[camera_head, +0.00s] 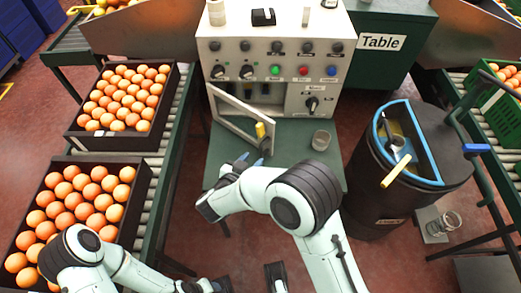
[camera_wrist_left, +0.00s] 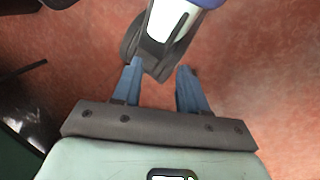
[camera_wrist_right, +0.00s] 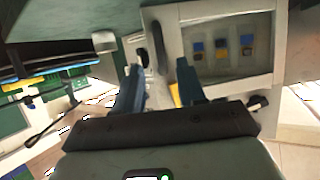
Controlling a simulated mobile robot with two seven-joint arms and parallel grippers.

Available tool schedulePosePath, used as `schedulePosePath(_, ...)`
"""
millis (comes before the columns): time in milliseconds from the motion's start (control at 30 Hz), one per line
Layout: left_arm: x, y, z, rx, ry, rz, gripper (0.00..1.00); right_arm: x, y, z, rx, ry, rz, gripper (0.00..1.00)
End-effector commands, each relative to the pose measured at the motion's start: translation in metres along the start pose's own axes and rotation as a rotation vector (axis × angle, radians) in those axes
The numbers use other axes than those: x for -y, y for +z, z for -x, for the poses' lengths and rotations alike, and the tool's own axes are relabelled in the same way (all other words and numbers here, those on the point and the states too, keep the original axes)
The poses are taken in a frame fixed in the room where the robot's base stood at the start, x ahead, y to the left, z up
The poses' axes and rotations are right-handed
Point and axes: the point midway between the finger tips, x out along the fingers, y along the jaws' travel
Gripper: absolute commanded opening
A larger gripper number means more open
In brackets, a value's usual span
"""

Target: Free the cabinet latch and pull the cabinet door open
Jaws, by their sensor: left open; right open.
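The white cabinet (camera_head: 290,45) stands on a green table at the back. Its door (camera_head: 232,112) stands partly open, swung out toward me, and dark parts show inside. A yellow handle (camera_head: 261,130) is on the door's free edge. My right gripper (camera_head: 250,160) is open just below the handle. In the right wrist view, the open fingers (camera_wrist_right: 160,90) are in front of the cabinet, with a bit of the yellow handle (camera_wrist_right: 175,95) near the right finger; contact is unclear. A separate latch is not clear. My left gripper (camera_wrist_left: 160,90) is open and empty above the red floor.
A small grey cup (camera_head: 321,140) stands on the green table (camera_head: 300,165), right of the door. Dark crates of oranges (camera_head: 172,90) sit on the left conveyor. A black barrel (camera_head: 405,185) with tools on top stands to the right.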

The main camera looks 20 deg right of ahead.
Motion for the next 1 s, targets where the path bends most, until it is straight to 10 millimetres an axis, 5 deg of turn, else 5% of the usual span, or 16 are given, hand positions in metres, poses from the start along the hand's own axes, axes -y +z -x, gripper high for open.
schedulePosePath(333, 0.006, -0.024, -0.015, -0.065, -0.003, 0.006, 0.43, 0.000, 0.002, -0.063, 0.001, 0.001, 0.000, 0.40)
schedulePosePath(767, 0.007, -0.029, -0.017, -0.080, -0.004, 0.007, 0.43, 0.000, 0.000, -0.075, 0.000, -0.001, 0.001, 0.40)
schedulePosePath(800, 0.007, -0.029, -0.017, -0.080, -0.004, 0.007, 0.43, 0.000, 0.000, -0.074, 0.000, -0.001, 0.001, 0.37)
schedulePosePath(900, 0.007, -0.029, -0.017, -0.080, -0.004, 0.007, 0.43, 0.000, 0.000, -0.074, 0.000, -0.001, 0.001, 0.04)
schedulePosePath(1000, 0.007, -0.029, -0.017, -0.079, -0.004, 0.007, 0.43, 0.000, 0.000, -0.074, 0.000, -0.001, 0.001, 0.00)
